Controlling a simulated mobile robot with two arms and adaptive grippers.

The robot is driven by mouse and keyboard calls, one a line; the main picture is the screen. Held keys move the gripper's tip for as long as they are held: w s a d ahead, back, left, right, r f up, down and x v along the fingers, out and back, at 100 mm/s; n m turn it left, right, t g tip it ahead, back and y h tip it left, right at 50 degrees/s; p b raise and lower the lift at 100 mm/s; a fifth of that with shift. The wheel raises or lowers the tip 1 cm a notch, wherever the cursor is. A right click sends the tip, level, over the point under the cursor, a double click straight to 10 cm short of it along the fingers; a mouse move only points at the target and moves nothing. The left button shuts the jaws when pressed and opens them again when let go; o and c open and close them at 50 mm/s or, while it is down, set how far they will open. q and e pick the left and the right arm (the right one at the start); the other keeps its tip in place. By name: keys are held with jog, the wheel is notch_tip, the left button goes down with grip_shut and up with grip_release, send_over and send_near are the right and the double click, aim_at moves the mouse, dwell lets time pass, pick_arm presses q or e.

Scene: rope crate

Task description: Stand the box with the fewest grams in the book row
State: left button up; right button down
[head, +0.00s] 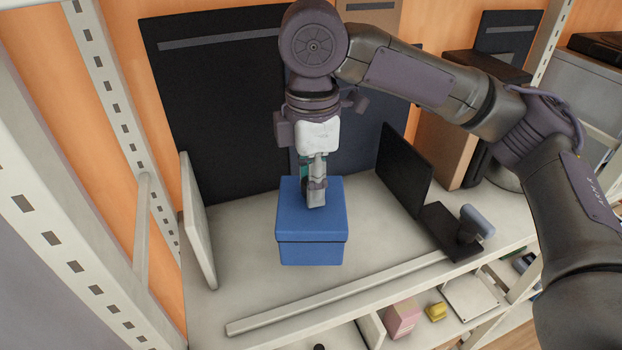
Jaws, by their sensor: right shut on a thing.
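A blue lidded box (312,252) stands on the pale shelf board (245,285) near the middle of the head view. My right gripper (316,198) points down over the top of this box, its fingertips in front of the lid. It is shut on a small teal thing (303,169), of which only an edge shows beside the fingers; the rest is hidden. I cannot tell whether the fingertips touch the blue lid. No gram figures can be read. My left gripper is not in view.
Large dark panels (215,130) stand at the back. A black upright plate (404,168) and a dark stand (452,232) are to the right. A pale upright board (197,220) stands at the left. A pink box (402,318) and yellow item (436,311) lie lower down.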

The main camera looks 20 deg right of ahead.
aim_at(311, 214)
jog(key=f, duration=0.3)
jog(key=shift+w+f, duration=0.2)
jog(key=shift+w, duration=0.2)
jog(key=shift+s+f+b, duration=0.1)
jog(key=shift+f+b, duration=0.2)
jog(key=shift+f, duration=1.05)
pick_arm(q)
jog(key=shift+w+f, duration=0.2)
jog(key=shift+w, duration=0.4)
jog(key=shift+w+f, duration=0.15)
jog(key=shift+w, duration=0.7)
pick_arm(e)
jog(key=shift+f, duration=0.1)
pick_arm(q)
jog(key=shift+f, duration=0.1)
pick_arm(e)
jog(key=shift+f, duration=0.35)
jog(key=c, duration=0.7)
grip_release()
jog(key=shift+c, duration=0.2)
jog(key=shift+f, duration=0.1)
